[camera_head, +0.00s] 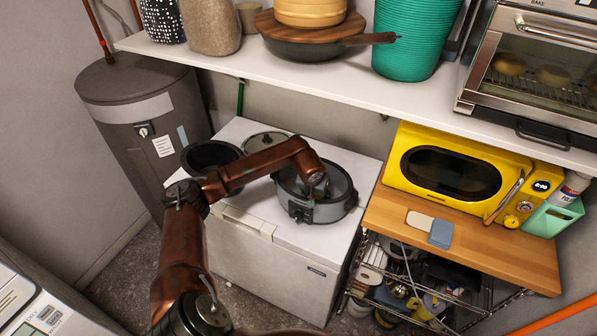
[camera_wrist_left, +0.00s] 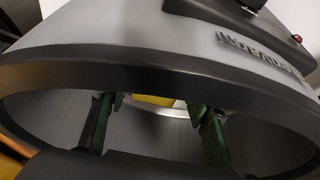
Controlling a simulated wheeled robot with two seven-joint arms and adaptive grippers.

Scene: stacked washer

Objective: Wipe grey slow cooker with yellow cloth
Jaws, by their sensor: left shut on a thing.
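The grey slow cooker (camera_head: 332,212) stands without a lid on the white chest freezer, its control knob facing the front. In the left wrist view its grey wall with raised lettering (camera_wrist_left: 150,45) and dark rim fill the picture. My left gripper (camera_head: 318,188) reaches down into the cooker's opening. In the left wrist view my left gripper (camera_wrist_left: 160,118) has its green fingers inside the bowl, shut on the yellow cloth (camera_wrist_left: 152,100). Only a small patch of cloth shows; the rim hides part of the fingers. My right gripper is in neither view.
A black pot (camera_head: 212,156) and a glass lid (camera_head: 264,141) lie beside the cooker on the white freezer (camera_head: 290,250). A white shelf (camera_head: 300,82) overhangs behind. A yellow microwave (camera_head: 455,165) sits on the wooden counter (camera_head: 500,250) at the right.

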